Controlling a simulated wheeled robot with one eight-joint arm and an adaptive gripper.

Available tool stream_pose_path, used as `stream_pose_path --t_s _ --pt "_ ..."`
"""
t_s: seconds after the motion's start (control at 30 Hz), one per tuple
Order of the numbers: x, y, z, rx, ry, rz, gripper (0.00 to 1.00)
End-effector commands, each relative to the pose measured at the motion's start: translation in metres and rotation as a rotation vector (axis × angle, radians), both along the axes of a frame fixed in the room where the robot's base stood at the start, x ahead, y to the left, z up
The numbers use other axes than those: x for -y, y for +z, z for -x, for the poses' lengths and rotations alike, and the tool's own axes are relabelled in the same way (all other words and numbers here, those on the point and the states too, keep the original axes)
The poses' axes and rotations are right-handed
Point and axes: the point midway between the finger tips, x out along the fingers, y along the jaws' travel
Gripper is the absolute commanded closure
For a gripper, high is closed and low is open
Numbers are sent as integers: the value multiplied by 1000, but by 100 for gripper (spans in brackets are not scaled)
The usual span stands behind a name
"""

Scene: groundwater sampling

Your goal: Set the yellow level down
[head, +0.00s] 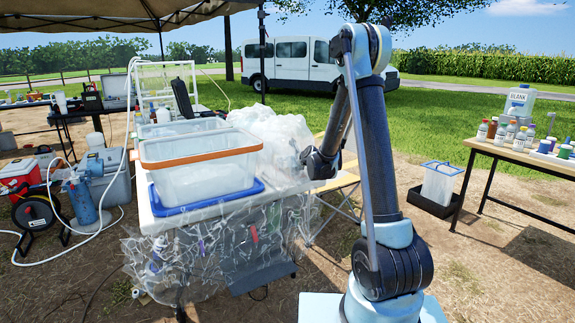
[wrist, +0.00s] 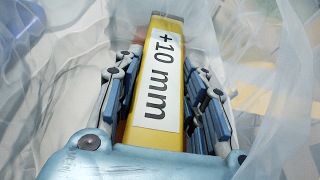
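The yellow level (wrist: 158,84), with a white label reading "+10 mm", lies lengthwise between the fingers of my gripper (wrist: 165,85) in the wrist view. The finger pads stand close along both of its sides, and the gripper appears shut on it. Crumpled clear plastic sheeting surrounds the gripper and the level. In the head view my gripper is at the right edge of the plastic-covered table (head: 210,205), partly behind the sheeting, and the level cannot be made out there. Whether the level touches a surface below is hidden.
A clear bin with an orange rim (head: 200,150) stands in a blue tray (head: 205,198) on the table, left of my gripper. Bunched plastic (head: 275,135) lies behind it. A bottle table (head: 530,160) and a clear container in a black tray (head: 440,183) are at right.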

Motion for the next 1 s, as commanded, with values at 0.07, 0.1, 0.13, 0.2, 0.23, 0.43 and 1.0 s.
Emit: stream_pose_path --t_s 0.07,0.1,0.13,0.2,0.23,0.43,1.0 --pt "0 0 0 0 0 0 44" --pt "0 0 0 0 0 0 42" --pt "0 0 0 0 0 0 42" --pt "0 0 0 0 0 0 42" --pt "0 0 0 0 0 0 42" --pt "0 1 0 0 0 0 42" --pt "35 28 52 -1 0 -1 42"
